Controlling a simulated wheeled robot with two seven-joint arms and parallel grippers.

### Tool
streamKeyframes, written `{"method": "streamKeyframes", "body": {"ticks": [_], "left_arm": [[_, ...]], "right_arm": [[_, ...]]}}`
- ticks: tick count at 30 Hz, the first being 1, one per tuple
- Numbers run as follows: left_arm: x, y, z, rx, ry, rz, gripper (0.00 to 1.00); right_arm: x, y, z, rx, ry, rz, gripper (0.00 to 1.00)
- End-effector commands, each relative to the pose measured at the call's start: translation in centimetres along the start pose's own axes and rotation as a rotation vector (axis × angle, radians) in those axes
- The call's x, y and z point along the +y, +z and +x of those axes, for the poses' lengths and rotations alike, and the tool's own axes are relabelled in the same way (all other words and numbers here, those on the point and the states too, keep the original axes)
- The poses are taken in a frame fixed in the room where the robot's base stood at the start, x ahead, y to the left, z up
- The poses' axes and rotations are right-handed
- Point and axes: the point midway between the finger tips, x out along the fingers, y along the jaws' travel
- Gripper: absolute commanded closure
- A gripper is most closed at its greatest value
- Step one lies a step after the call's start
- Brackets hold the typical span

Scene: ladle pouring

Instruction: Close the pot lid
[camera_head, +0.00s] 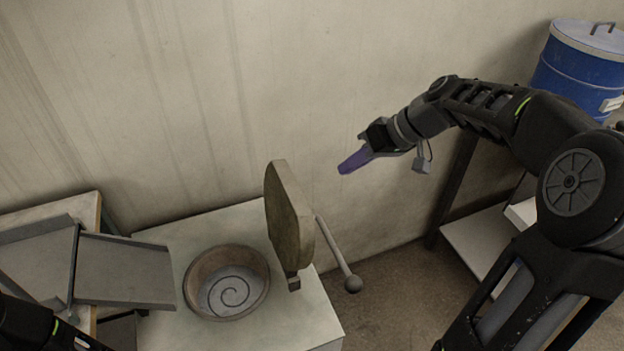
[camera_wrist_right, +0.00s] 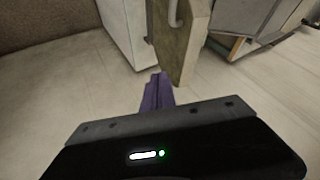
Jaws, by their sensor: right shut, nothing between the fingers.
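The round pot (camera_head: 227,283) is set in the white counter, with a spiral mark on its inner floor. Its thick lid (camera_head: 289,216) stands raised, nearly upright, at the pot's right side, so the pot is open. A rod handle with a ball end (camera_head: 352,284) sticks out from the lid's right side. My right gripper (camera_head: 347,167) has purple fingers, is shut and empty, and hangs in the air up and right of the lid, apart from it. In the right wrist view the purple fingers (camera_wrist_right: 157,92) show in front of the lid's edge (camera_wrist_right: 180,45). My left gripper is out of frame; only part of my left arm shows.
A grey metal tray (camera_head: 125,272) lies left of the pot on a bench. A blue drum (camera_head: 583,68) stands at the far right above a white shelf (camera_head: 480,246). The wall runs behind the counter (camera_head: 318,318). Floor shows right of the counter.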

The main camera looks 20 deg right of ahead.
Motion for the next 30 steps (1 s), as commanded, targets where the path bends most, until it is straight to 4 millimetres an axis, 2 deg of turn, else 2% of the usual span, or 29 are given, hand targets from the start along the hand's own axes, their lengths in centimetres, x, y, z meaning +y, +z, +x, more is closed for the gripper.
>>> {"method": "streamKeyframes", "body": {"ticks": [11,13,18,30], "left_arm": [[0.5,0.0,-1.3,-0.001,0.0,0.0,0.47],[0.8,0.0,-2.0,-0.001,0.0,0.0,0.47],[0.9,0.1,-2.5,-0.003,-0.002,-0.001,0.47],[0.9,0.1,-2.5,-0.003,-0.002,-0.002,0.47]], "right_arm": [[-0.2,0.0,7.5,-0.004,-0.003,0.002,1.0],[-1.6,-0.3,7.5,-0.001,-0.002,-0.002,1.0],[-3.3,-0.4,8.2,0.0,0.0,0.0,1.0],[-3.7,-0.3,8.6,0.001,0.001,0.001,1.0]]}}
